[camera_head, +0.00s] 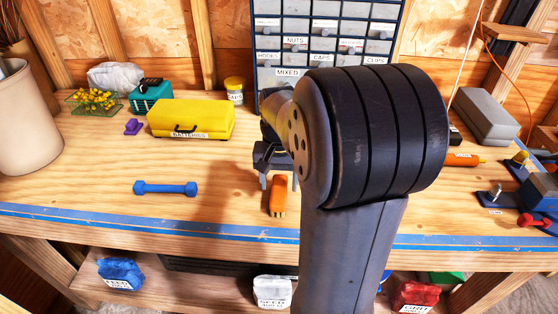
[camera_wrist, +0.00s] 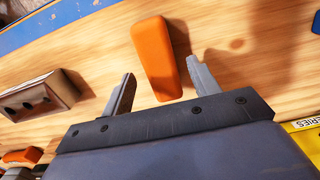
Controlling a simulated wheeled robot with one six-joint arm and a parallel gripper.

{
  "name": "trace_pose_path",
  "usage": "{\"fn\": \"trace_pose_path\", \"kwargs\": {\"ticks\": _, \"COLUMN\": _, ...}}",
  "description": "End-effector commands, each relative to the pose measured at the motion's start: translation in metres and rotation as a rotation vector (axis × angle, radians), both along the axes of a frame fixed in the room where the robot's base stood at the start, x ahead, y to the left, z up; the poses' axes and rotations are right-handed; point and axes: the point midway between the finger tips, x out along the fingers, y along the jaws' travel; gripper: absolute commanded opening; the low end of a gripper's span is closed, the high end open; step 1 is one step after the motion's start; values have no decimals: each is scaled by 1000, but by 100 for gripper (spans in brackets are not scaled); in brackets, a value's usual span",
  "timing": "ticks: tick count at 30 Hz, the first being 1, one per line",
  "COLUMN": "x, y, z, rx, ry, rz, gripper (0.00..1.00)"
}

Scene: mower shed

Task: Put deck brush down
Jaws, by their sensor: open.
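The deck brush (camera_head: 277,196) is an orange block with a paler, toothed-looking lower end in the head view. It appears to rest on the wooden bench top near the front edge, just in front of my gripper. In the wrist view the orange brush (camera_wrist: 155,55) lies between and beyond my finger tips, with a gap visible on each side. My gripper (camera_wrist: 160,72) is open around its near end. In the head view my gripper (camera_head: 277,178) is partly hidden by my own arm.
A blue dumbbell (camera_head: 165,188) and yellow battery case (camera_head: 192,119) lie to the left. A drawer cabinet (camera_head: 328,40) stands behind. Tools (camera_head: 497,196) and a grey box (camera_head: 486,116) are at right. Blue tape (camera_head: 150,222) lines the front edge. Bench between dumbbell and brush is clear.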

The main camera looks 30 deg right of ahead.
Motion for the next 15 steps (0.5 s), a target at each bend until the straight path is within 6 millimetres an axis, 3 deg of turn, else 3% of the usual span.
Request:
{"fn": "trace_pose_path", "kwargs": {"ticks": 3, "x": 1, "y": 0, "z": 29, "rx": -2, "ry": -7, "rz": 0, "gripper": 58}}
{"fn": "trace_pose_path", "kwargs": {"ticks": 9, "x": 1, "y": 0, "z": 68, "rx": -2, "ry": -5, "rz": 0, "gripper": 58}}
{"fn": "trace_pose_path", "kwargs": {"ticks": 15, "x": 0, "y": 0, "z": 88, "rx": -1, "ry": -1, "rz": 0, "gripper": 58}}
